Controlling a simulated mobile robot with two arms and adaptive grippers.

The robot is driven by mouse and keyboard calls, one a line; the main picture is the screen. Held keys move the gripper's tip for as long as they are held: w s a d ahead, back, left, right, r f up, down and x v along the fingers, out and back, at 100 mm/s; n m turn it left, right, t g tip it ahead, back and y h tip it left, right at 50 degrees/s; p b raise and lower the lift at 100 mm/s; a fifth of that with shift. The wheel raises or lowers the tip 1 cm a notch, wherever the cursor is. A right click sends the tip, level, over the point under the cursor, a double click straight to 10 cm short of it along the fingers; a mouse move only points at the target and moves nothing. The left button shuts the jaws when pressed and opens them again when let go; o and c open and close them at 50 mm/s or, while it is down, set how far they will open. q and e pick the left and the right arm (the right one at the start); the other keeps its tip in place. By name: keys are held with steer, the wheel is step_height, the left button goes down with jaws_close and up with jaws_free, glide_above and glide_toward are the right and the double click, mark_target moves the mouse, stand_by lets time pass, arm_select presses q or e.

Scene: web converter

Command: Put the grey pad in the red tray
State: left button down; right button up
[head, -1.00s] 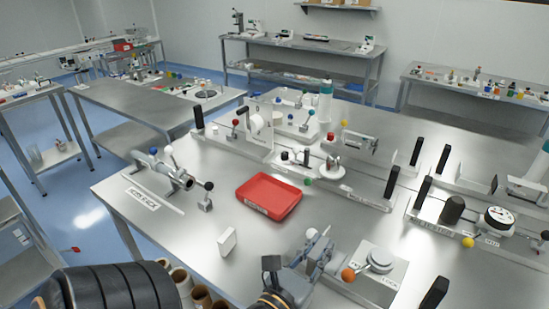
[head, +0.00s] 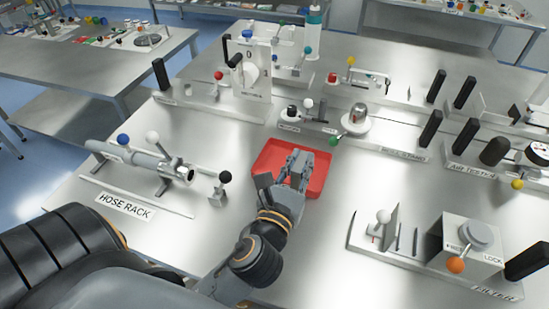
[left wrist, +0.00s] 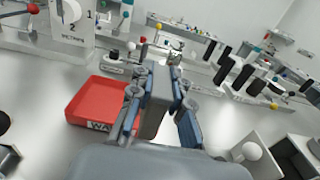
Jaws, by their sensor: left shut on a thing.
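The red tray (head: 268,157) lies on the steel table, and it also shows in the left wrist view (left wrist: 95,97). My left gripper (head: 297,160) overlaps the tray's right half in the head view, pointing away from me. The height of the pad over the tray is hard to tell. My right gripper is in neither view.
A hose rack (head: 145,160) stands to the left of the tray. A valve panel (head: 252,70) and a gauge-like fixture (head: 355,118) stand behind it. A filter station (head: 465,245) stands at the front right. Bare table lies between the tray and these.

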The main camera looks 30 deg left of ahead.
arm_select(q)
steer(key=w+a+f, duration=0.2)
steer(key=a+f, duration=0.1)
steer(key=w+a+f, duration=0.2)
steer(key=w+a, duration=0.1)
steer(key=w+a+f, duration=0.2)
steer(key=a+f, duration=0.1)
steer(key=shift+w+a+f+b, duration=0.2)
steer(key=shift+w+f+b, duration=0.1)
steer(key=shift+w+f, duration=0.05)
steer(key=f, duration=0.2)
steer(key=f+b, duration=0.1)
steer(key=f, duration=0.1)
steer(key=shift+w+a, duration=0.2)
steer(key=shift+a, duration=0.15)
steer(key=shift+r, duration=0.1)
steer(key=c, duration=1.3)
jaws_free()
steer(key=shift+o, duration=0.2)
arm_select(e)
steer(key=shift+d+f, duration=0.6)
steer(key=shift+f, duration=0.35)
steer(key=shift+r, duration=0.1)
